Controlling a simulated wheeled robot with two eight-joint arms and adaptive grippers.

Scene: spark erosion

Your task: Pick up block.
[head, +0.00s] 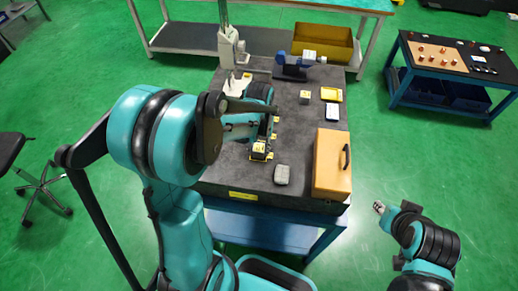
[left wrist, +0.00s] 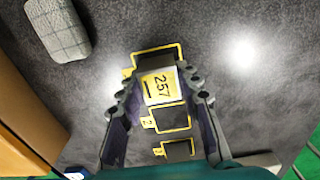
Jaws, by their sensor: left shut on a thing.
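The block (left wrist: 158,87) is a small pale piece with a yellow label reading 257. In the left wrist view it sits between the two fingers of my left gripper (left wrist: 160,97), which is shut on it. In the head view the block (head: 259,149) shows near the front middle of the dark table, below my left gripper (head: 262,142), partly hidden by the arm. I cannot tell whether it touches the table. My right arm is at the lower right, off the table; its small end (head: 379,207) is too small to read.
Yellow-outlined squares (left wrist: 171,118) lie on the table around the block. A grey block-like piece (head: 282,174) and an orange case (head: 328,163) with a black handle are to the right. A blue vise (head: 292,68) and a yellow bin (head: 322,42) are at the back.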

